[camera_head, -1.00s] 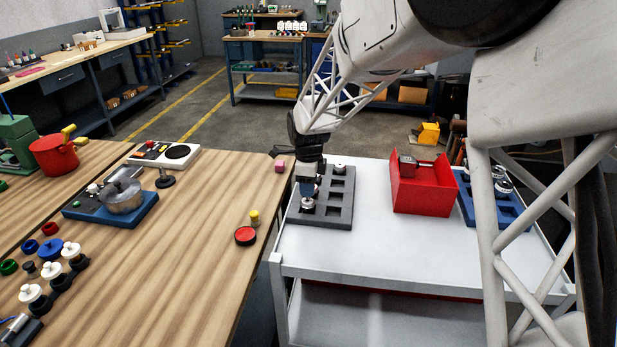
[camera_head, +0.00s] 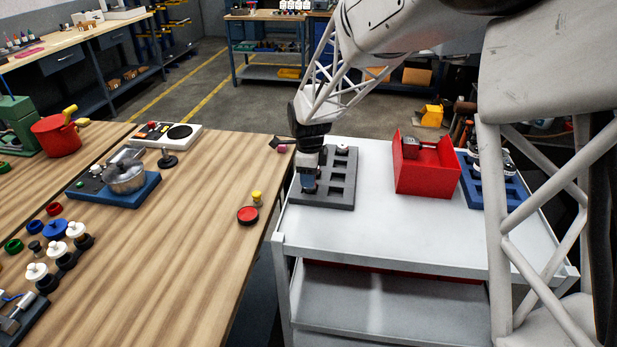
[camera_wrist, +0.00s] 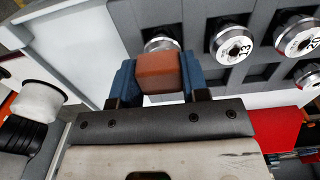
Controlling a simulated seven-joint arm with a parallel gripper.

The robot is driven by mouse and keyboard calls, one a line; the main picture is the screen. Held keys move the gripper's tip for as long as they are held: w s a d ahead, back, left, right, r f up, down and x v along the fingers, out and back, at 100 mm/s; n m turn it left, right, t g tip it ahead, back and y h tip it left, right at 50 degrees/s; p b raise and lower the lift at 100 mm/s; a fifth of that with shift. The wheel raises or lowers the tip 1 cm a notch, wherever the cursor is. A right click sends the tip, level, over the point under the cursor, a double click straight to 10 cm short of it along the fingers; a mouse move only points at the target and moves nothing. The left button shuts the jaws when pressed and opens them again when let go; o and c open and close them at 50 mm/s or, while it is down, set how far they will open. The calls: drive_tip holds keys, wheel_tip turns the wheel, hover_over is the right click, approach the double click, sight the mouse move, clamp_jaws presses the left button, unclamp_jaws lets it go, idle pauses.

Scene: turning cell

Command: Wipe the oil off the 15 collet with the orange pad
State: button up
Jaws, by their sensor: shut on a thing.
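My gripper (camera_wrist: 160,75) is shut on the orange pad (camera_wrist: 160,72), a small orange-brown block between two blue fingers. In the wrist view the pad is right in front of a round metal collet (camera_wrist: 160,43) and hides most of it, including any number. I cannot tell whether they touch. Beside it sit a collet that seems to read 13 (camera_wrist: 232,43) and another numbered collet (camera_wrist: 297,36). In the head view my gripper (camera_head: 308,187) is low over the front left of the grey collet tray (camera_head: 328,202); the pad cannot be made out there.
The tray stands on a white cart (camera_head: 400,225). A red open box (camera_head: 426,178) and a blue rack (camera_head: 490,195) stand to its right. The wooden bench (camera_head: 190,240) at left holds a red round tin (camera_head: 248,216) and a yellow-topped piece (camera_head: 256,198). The cart's front middle is clear.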

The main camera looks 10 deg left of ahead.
drive_tip(key=shift+w+f, duration=0.1)
drive_tip(key=shift+w, duration=0.25)
drive_tip(key=shift+w+r, duration=0.2)
drive_tip(key=shift+w, duration=0.2)
drive_tip(key=shift+w+f, duration=0.2)
drive_tip(key=shift+w, duration=0.15)
wheel_tip(320, 180, up, 8)
drive_tip(key=shift+r, duration=0.2)
drive_tip(key=shift+n, duration=0.4)
drive_tip(key=n, duration=1.7)
drive_tip(key=shift+f, duration=0.15)
